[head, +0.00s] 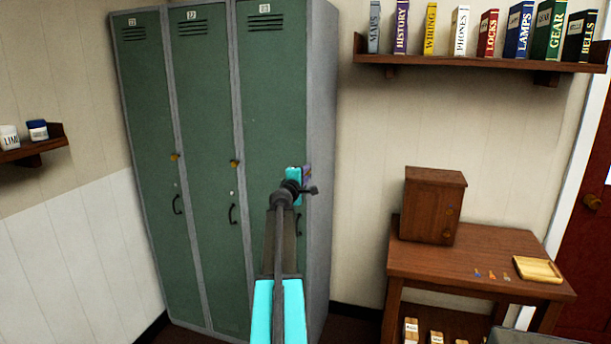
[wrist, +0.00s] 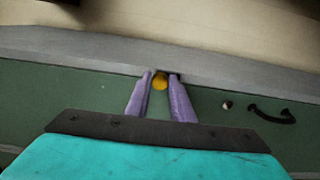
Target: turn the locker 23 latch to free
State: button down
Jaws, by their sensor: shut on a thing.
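Three green lockers stand side by side in the head view. The right-hand locker (head: 270,90) has a number plate (head: 265,8) that looks like 23, but it is small. My gripper (head: 306,171) is at this locker's right side, at latch height, and hides its latch there. In the wrist view, the purple fingers of my gripper (wrist: 160,79) are closed on the yellow latch (wrist: 159,82), one finger on each side. The latch's turned angle cannot be told, as the fingers cover most of it.
The other two lockers have their own yellow latches, on the middle door (head: 235,163) and left door (head: 174,157). A dark handle (wrist: 272,116) is beside the gripped latch. A wooden table (head: 480,262) with a small cabinet (head: 432,206) stands right; a book shelf (head: 480,62) hangs above.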

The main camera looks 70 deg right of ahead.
dwell(0.3)
jog(key=c, duration=1.6)
grip_release()
jog(key=shift+o, duration=0.2)
jog(key=shift+a, duration=0.2)
jog(key=a+b, duration=0.3)
jog(key=a, duration=1)
jog(key=shift+s+a, duration=0.25)
jog(key=shift+s, duration=0.1)
